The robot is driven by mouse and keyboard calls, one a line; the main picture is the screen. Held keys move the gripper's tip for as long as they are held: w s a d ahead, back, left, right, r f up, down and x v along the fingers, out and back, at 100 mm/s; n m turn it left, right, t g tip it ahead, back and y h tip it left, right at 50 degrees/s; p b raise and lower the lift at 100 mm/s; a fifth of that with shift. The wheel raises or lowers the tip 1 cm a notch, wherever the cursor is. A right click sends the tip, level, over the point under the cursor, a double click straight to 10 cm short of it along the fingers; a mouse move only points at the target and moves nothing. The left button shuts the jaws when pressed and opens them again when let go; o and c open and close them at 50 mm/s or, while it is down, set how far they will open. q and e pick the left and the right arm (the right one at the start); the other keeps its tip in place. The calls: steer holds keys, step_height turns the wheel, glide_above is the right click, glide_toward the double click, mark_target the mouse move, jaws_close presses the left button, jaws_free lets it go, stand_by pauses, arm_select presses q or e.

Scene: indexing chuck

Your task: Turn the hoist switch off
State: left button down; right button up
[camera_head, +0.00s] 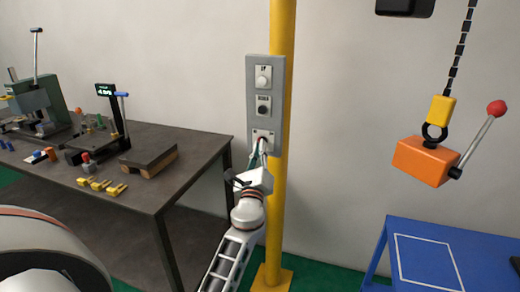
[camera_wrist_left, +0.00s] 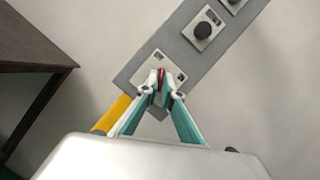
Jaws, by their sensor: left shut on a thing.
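A grey control panel (camera_head: 251,92) is fixed on a yellow post (camera_head: 285,30), with three white-plated controls in a column. The top control (camera_head: 263,77) is a pale knob and the middle one (camera_head: 263,106) a dark knob. My left gripper (camera_head: 262,146) is at the lowest control, whose white plate (camera_wrist_left: 175,62) shows around the fingertips in the wrist view. There the fingers (camera_wrist_left: 161,88) are shut on a small red switch lever (camera_wrist_left: 162,72), mostly hidden between them. The labels are too small to read. My right gripper is not in view.
A dark workbench (camera_head: 150,195) with fixtures and small yellow parts (camera_head: 100,184) stands at left. At right an orange block (camera_head: 425,160) with a red-tipped lever hangs from a chain, above a blue table (camera_head: 440,270). Bare wall lies between post and chain.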

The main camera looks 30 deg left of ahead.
arm_select(q)
steer(key=c, duration=2.2)
jaws_free()
steer(key=v, duration=1.2)
steer(key=shift+a, duration=0.1)
steer(key=s+d+f+n+g+h, duration=0.1)
steer(key=s+d+f+n+h, duration=0.15)
steer(key=f, duration=0.45)
steer(key=s+d+f+n+g+h, duration=0.2)
steer(key=s+d+f+n, duration=0.15)
steer(key=f, duration=0.45)
steer(key=s+d+f+n+g+h, duration=0.1)
steer(key=s+d+f+n+h, duration=0.2)
steer(key=f, duration=0.4)
steer(key=s+d+f+n+g+h, duration=0.1)
steer(key=s+d+f+n, duration=0.1)
steer(key=s+f+n, duration=0.1)
steer(key=s+d+f+n+g+h, duration=0.2)
steer(key=s+d+f+n, duration=0.1)
steer(key=s+f+n, duration=0.1)
steer(key=s+d+f+n+g+h, duration=0.1)
steer(key=s+d+f+n+h, duration=0.1)
steer(key=s+f, duration=0.4)
steer(key=shift+s+d+n+g, duration=0.4)
steer(key=shift+s+d+n, duration=0.25)
steer(key=shift+n, duration=0.35)
